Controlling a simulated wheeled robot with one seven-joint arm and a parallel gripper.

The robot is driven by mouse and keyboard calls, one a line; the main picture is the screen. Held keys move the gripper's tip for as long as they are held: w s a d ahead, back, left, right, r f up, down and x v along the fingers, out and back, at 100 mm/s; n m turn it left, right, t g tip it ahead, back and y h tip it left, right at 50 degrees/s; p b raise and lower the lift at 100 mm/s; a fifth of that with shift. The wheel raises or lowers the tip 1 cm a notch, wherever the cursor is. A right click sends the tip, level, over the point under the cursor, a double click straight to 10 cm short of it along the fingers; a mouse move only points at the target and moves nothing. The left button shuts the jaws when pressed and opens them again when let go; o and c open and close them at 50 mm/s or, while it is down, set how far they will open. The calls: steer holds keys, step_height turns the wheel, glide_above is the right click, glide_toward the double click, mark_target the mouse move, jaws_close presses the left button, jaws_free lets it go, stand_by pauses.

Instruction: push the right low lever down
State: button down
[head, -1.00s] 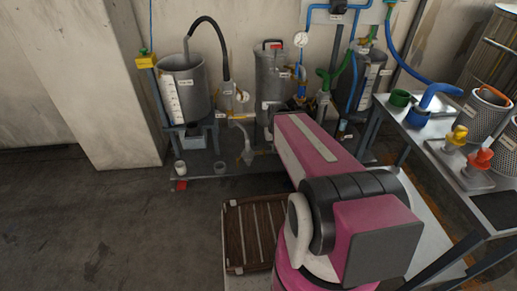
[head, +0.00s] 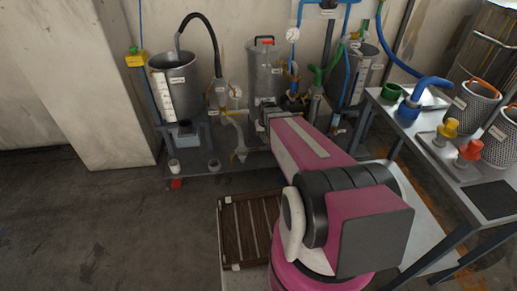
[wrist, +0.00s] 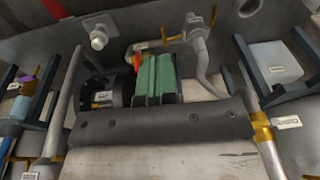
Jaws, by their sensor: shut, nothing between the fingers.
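My gripper (wrist: 154,80) shows in the wrist view as two green-faced fingers side by side, shut and empty, in front of a dark bolted plate. In the head view, the end of my pink arm is by the pipework in front of the middle tank (head: 265,70), and its fingertips are hard to make out. In the wrist view, a pipe with a small yellow handle (wrist: 166,40) lies beyond the fingertips. My arm covers the area to the right, so I cannot tell which is the right low lever.
An open grey tank (head: 178,85) stands left and another tank (head: 360,72) right. A slatted crate (head: 229,245) sits on the floor left of my arm. A bench (head: 447,172) with valves and mesh baskets is at right. The floor at left is clear.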

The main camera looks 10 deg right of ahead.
steer(key=w+d+f+t, duration=0.2)
steer(key=w+f, duration=0.8)
steer(key=w, duration=0.4)
steer(key=shift+s+a+f+x, duration=0.15)
steer(key=shift+s+x, duration=0.15)
steer(key=shift+x, duration=2)
steer(key=shift+s+a+f+x, duration=0.15)
steer(key=shift+s+x, duration=0.2)
steer(key=shift+x, duration=1.95)
steer(key=shift+s+a+x, duration=0.15)
steer(key=shift+s+x, duration=0.15)
steer(key=shift+x, duration=2)
steer(key=shift+d+f+y, duration=0.25)
steer(key=shift+f+y, duration=0.15)
steer(key=shift+y, duration=0.3)
steer(key=f+y, duration=0.2)
steer(key=d+f+m+y, duration=0.1)
steer(key=f+y, duration=0.1)
steer(key=y, duration=0.1)
steer(key=shift+a+f, duration=0.2)
steer(key=shift+f, duration=1.15)
steer(key=shift+a+f, duration=0.25)
steer(key=shift+f, duration=0.25)
steer(key=shift+a+f, duration=0.25)
steer(key=shift+f, duration=0.3)
